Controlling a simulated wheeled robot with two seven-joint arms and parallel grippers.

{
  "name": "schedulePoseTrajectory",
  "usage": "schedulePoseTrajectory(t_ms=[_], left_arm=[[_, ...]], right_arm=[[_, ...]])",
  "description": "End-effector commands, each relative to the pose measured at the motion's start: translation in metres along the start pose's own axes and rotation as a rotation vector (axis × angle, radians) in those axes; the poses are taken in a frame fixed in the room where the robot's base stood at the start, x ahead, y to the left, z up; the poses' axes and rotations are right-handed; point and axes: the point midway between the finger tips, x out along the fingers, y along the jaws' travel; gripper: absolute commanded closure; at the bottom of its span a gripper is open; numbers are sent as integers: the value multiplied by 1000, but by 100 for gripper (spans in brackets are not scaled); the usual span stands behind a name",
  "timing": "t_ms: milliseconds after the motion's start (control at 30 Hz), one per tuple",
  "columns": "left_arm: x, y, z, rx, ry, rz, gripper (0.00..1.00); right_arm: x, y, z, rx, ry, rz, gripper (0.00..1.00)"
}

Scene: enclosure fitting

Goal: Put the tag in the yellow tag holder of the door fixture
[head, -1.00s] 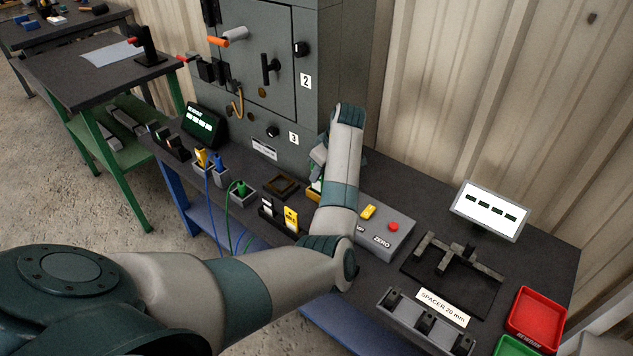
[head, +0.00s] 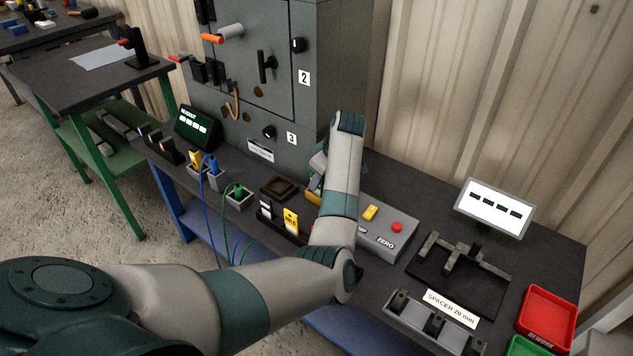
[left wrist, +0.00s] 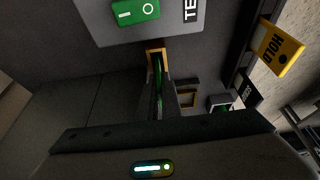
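My left gripper (left wrist: 160,88) points down over the bench; in the head view my own arm hides its fingers. In the left wrist view, a thin green piece, seen edge-on and likely the tag (left wrist: 158,78), lies between the close-set dark fingers. Its far end is at a yellow-orange frame (left wrist: 156,54), likely the tag holder. I cannot tell whether it is inside or only in front of the frame. A bit of yellow shows beside the arm in the head view (head: 313,197). My right gripper is not in view.
A grey box with a green switch (left wrist: 137,12) is close beyond the fingertips. A rack holds a yellow HOLD tag (head: 291,220) and a white one (head: 265,208). A grey ZERO box (head: 385,240), a red tray (head: 548,315) and a cabinet (head: 345,60) stand around.

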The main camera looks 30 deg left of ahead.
Motion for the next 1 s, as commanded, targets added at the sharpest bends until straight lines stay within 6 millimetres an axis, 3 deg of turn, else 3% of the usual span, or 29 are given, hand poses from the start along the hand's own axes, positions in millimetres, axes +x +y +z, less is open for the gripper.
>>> schedulePoseTrajectory(t_ms=[133, 167, 600, 767, 1000], left_arm=[[3, 0, 1, 0, 0, -1, 100], [3, 0, 1, 0, 0, 0, 88], [0, 0, 0, -1, 0, 1, 87], [-14, 1, 0, 0, 0, 2, 87], [-52, 1, 0, -1, 0, 3, 87]], right_arm=[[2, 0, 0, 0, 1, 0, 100], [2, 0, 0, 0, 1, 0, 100], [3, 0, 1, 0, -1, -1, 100], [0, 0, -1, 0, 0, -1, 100], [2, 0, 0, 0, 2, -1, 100]])
